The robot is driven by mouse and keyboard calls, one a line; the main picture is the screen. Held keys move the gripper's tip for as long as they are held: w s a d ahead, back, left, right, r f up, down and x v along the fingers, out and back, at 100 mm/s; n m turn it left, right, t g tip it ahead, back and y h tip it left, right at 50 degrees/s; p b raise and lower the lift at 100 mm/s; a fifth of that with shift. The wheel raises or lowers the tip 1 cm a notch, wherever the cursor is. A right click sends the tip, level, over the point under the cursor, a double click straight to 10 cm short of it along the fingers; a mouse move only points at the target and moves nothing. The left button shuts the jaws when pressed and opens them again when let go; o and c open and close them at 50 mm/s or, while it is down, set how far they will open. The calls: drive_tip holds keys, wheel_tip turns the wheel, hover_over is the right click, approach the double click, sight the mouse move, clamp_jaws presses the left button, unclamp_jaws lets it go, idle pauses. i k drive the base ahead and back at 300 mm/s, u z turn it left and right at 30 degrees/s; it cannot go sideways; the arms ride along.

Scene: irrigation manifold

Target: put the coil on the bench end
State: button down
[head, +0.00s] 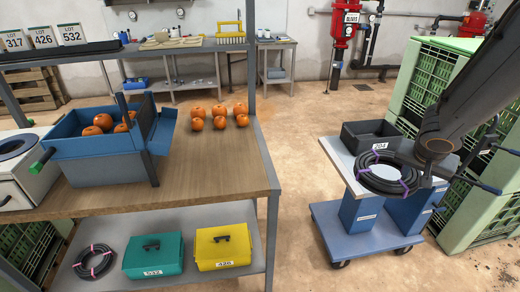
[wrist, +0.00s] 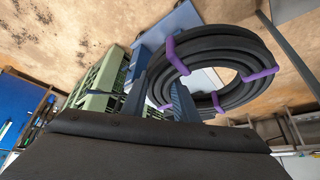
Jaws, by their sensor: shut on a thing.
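A black hose coil with purple ties (head: 366,176) is at the small trolley on the right, over its white top. The coil fills the upper middle of the wrist view (wrist: 225,42). My gripper (head: 421,165) is at the coil's right side, shut on its ring; the wrist view shows the fingers (wrist: 161,95) at the near left of the ring. I cannot tell whether the coil still touches the trolley top. The wooden bench (head: 215,165) stands left of centre; its right end is bare in front of several orange pumpkins (head: 220,116).
A dark tray (head: 370,133) and a 204 tag (head: 380,146) are by the coil. A blue bin (head: 100,150) occupies the bench's left. Another coil (head: 94,261), a teal case (head: 153,255) and a yellow case (head: 223,247) lie on the lower shelf. Green crates (head: 430,85) stand right.

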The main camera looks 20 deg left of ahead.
sight(223, 158)
drive_tip(key=u, duration=0.6)
drive_tip(key=i, duration=0.9)
drive_tip(key=u, duration=0.8)
